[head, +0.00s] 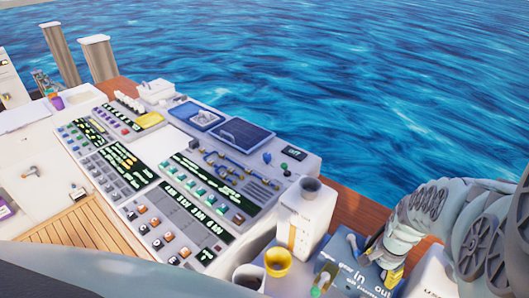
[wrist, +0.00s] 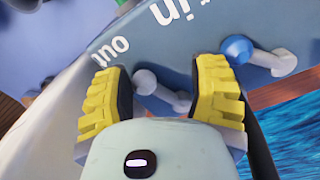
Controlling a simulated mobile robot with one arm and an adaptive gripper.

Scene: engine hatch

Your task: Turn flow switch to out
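The blue box (head: 347,246) with white "in" and "out" lettering stands at the bottom right of the head view. In the wrist view its face (wrist: 205,45) fills the upper middle, with the lettering turned around. A small grey lever with a round knob (wrist: 147,82), apparently the flow switch, sticks out near the "out" lettering. My gripper (wrist: 163,88) is open, with one yellow finger pad on each side of this lever. I cannot tell whether either pad touches it. In the head view my gripper (head: 382,268) is at the right of the box and partly hides it.
A second lever with a blue knob (wrist: 238,49) sits close to my right finger in the wrist view. A white container (head: 303,222) and a yellow cup (head: 278,262) stand left of the blue box. A large control console (head: 230,132) lies beyond them, with water behind.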

